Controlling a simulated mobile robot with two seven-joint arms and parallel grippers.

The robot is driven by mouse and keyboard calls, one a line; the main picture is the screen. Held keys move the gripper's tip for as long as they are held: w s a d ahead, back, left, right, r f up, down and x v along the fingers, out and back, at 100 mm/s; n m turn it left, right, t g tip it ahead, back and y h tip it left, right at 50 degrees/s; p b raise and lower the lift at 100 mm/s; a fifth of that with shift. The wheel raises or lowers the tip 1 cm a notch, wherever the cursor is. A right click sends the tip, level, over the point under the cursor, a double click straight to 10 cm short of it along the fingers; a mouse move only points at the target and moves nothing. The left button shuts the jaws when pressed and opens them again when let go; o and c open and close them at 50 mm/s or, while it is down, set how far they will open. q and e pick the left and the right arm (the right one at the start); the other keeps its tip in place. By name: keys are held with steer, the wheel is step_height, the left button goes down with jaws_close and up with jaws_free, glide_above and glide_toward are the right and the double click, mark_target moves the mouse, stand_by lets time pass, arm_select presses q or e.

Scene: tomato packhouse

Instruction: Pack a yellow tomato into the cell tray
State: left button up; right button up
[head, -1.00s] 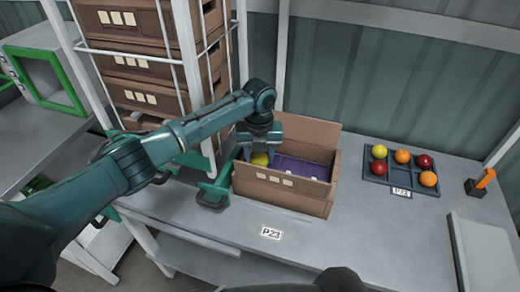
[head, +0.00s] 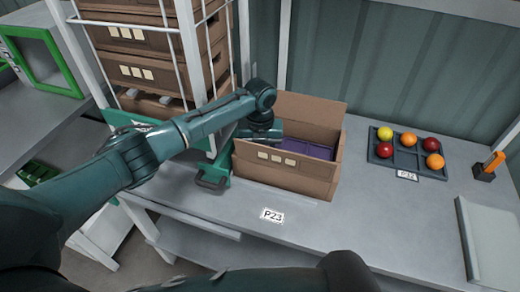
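An open brown carton (head: 287,180) stands on the grey table, with a purple tray (head: 305,148) partly visible inside it. My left gripper (head: 262,135) reaches down into the carton's left part. Its fingertips are hidden behind the carton's front wall, so I cannot see whether they hold anything. No yellow tomato shows in the carton. A dark cell tray (head: 407,160) right of the carton holds a yellow tomato (head: 385,134) at its back left, plus red and orange ones. My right gripper is out of view; only dark arm parts show at the bottom edge.
A white-framed rack (head: 190,60) with stacked brown crates (head: 145,75) stands close behind my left arm. A label P23 (head: 272,215) lies before the carton. An orange-handled item (head: 490,166) and a pale panel (head: 488,245) are at the right. The table between the carton and cell tray is clear.

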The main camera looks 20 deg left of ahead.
arm_select(q)
steer(key=shift+f, duration=0.15)
stand_by(0.4)
stand_by(0.4)
steer(key=o, duration=0.8)
steer(key=c, duration=0.3)
step_height(320, 180, up, 4)
steer(key=p, duration=0.3)
steer(key=shift+f+p, duration=0.2)
steer(key=shift+p, duration=0.1)
steer(key=shift+r, duration=1.2)
